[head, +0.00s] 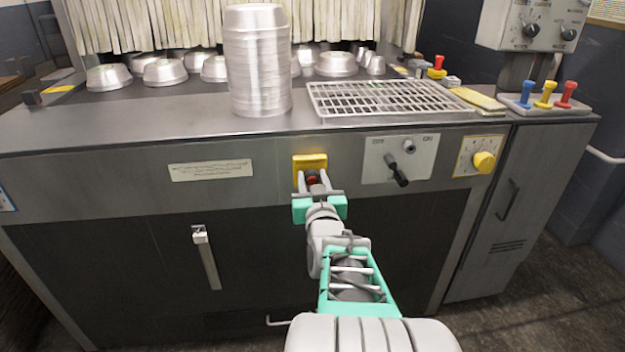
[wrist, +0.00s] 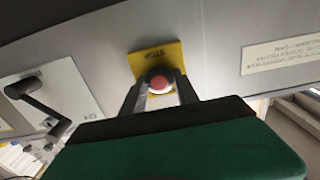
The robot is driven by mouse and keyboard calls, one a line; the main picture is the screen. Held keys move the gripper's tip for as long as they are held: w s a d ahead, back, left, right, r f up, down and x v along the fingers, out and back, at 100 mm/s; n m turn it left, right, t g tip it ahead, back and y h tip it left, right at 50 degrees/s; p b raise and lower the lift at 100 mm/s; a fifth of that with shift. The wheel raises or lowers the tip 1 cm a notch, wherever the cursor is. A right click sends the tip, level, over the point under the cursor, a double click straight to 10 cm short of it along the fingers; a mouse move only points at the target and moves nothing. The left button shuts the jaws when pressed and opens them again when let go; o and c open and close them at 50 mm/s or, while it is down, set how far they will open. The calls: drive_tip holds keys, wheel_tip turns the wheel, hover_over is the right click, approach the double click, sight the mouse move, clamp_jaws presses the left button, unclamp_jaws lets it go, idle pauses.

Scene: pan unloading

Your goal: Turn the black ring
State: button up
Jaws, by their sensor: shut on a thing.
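A yellow plate (head: 311,161) is fixed to the front panel of the grey machine. It also shows in the wrist view (wrist: 168,57), with upside-down lettering that seems to read STOP. A red button (wrist: 158,81) stands out from the plate, with a dark rim just showing behind it. That rim looks like the black ring, mostly hidden by the button and fingers. My gripper (head: 313,182) is at the plate, with one finger on each side of the button, shut on the black ring. In the wrist view my gripper's fingers (wrist: 159,90) flank the button.
Right of the plate, a panel carries a black lever handle (head: 398,172), and beyond it is a yellow knob (head: 484,161). A tall stack of metal pans (head: 258,65) and a wire rack (head: 390,98) stand on the top above. A vertical handle (head: 207,258) sticks out lower left.

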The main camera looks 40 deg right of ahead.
clamp_jaws()
drive_tip(key=shift+m, duration=0.3)
drive_tip(key=m+b, duration=0.1)
drive_tip(key=m, duration=0.2)
drive_tip(key=shift+s+d+m+b, duration=0.1)
drive_tip(key=shift+m+b, duration=0.2)
drive_tip(key=shift+m, duration=2)
